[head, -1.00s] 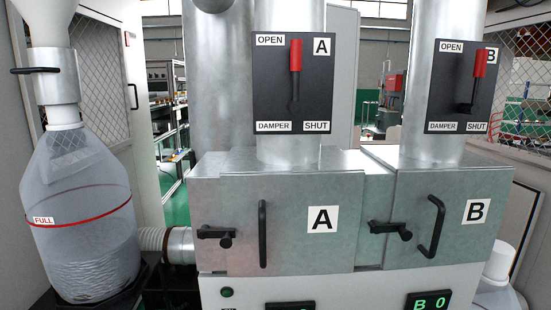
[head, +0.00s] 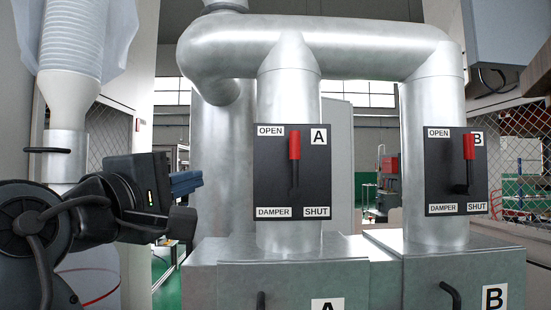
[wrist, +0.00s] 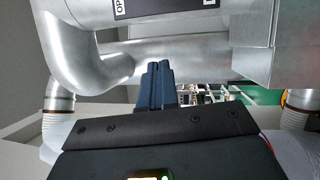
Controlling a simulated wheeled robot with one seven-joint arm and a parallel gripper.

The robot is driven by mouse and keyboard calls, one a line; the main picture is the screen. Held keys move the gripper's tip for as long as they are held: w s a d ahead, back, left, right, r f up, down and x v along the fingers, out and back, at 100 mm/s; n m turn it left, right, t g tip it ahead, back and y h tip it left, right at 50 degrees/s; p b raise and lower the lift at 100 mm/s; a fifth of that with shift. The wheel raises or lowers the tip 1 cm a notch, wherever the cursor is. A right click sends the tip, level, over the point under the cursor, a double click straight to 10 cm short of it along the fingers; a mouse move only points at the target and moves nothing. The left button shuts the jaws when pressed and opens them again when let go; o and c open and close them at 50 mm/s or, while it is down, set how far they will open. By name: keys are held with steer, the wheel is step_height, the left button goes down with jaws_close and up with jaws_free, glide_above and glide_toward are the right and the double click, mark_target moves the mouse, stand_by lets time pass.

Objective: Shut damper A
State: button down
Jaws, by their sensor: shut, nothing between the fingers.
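Damper A's lever (head: 294,160) has a red grip and points up towards OPEN on its black plate (head: 270,185), fixed to the left vertical duct. The plate is marked OPEN at the top left and SHUT at the bottom right. My gripper (head: 187,182) is left of the plate, apart from it, with its blue fingers pointing right. In the wrist view my gripper (wrist: 157,84) shows its blue fingers together and empty. An edge of a labelled black plate (wrist: 165,8) shows at the top of the wrist view; the lever is not visible there.
Damper B's lever (head: 468,162) also points up, on the right duct. A horizontal duct (head: 350,45) joins the two above. Metal boxes A (head: 290,280) and B (head: 460,275) stand below.

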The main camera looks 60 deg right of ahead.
steer(key=s+r+m+g+y, duration=0.1)
steer(key=s+r+m+g, duration=0.1)
steer(key=s+r+g, duration=0.2)
steer(key=shift+s+r+m, duration=0.35)
steer(key=shift+r+m, duration=0.05)
steer(key=shift+r, duration=0.55)
steer(key=p, duration=0.1)
glide_toward(294, 163)
steer(key=w+d+r, duration=0.3)
steer(key=w, duration=0.2)
steer(key=s+d, duration=0.1)
steer(key=s+d+p, duration=0.1)
steer(key=d, duration=0.1)
steer(key=shift+s+d, duration=0.25)
steer(key=shift+s, duration=0.15)
steer(key=shift+d+r, duration=0.1)
steer(key=shift+r, duration=0.05)
